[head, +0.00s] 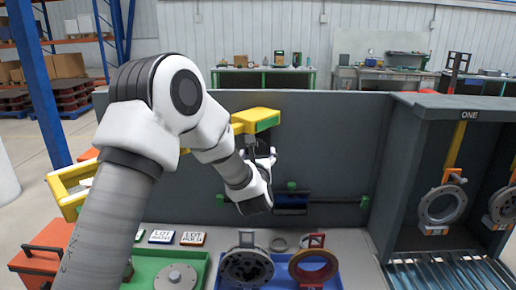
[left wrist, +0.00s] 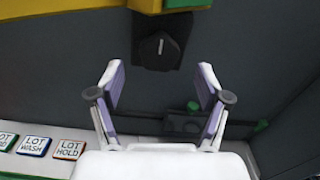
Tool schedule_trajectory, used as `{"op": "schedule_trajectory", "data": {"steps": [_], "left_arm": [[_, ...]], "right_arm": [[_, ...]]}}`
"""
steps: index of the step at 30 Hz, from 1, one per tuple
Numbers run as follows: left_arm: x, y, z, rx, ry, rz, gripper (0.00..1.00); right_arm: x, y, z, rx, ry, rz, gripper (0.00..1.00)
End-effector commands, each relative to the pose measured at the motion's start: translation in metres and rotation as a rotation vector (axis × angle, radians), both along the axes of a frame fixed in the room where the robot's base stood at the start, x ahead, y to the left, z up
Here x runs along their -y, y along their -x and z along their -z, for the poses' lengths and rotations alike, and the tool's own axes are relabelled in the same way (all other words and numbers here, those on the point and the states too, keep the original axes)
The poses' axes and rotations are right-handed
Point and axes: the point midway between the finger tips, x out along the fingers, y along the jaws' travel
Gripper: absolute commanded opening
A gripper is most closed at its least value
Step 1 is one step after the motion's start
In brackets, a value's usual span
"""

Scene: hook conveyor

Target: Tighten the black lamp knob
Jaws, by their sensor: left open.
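The black lamp knob (left wrist: 158,50) shows in the left wrist view as a round dark dial with a pale pointer line, set on a dark block under the yellow and green lamp (left wrist: 168,6). In the head view the lamp (head: 257,120) hangs in front of the grey back panel. My left gripper (left wrist: 160,80) is open and empty. Its two fingers point toward the knob, one on each side of it in the picture, with a gap before it. In the head view the left gripper (head: 262,158) is just below the lamp. My right gripper is not in view.
A green tray (head: 142,258) and a blue tray (head: 226,281) with round metal parts stand below. Label blocks (head: 193,239) lie on the ledge. A dark bay marked ONE (head: 407,170) with hanging rings stands at the right. A dark rod (head: 335,199) runs along the panel.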

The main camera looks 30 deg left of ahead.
Motion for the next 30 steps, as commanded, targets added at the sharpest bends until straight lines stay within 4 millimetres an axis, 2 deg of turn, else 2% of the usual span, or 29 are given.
{"op": "schedule_trajectory", "data": {"steps": [1, 7, 16, 17, 21, 22, 30], "left_arm": [[-0.006, -0.009, -0.005, -0.001, 0.002, -0.003, 0.77], [-0.024, -0.038, -0.004, -0.001, 0.001, -0.002, 0.77], [-0.028, -0.046, 0.0, -0.002, 0.001, 0.0, 0.77], [-0.028, -0.045, 0.0, -0.002, 0.001, 0.0, 0.73], [-0.028, -0.045, 0.0, -0.001, 0.001, 0.0, 0.23], [-0.028, -0.045, 0.0, -0.001, 0.001, 0.0, 0.17], [-0.028, -0.045, 0.0, -0.004, -0.007, 0.0, 0.17]], "right_arm": [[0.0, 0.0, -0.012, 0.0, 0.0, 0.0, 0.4], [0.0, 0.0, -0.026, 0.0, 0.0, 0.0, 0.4], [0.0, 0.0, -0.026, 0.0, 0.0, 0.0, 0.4], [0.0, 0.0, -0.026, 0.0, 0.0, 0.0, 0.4], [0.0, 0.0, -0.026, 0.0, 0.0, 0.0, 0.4], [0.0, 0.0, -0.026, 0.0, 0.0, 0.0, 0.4], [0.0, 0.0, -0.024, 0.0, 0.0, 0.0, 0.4]]}}
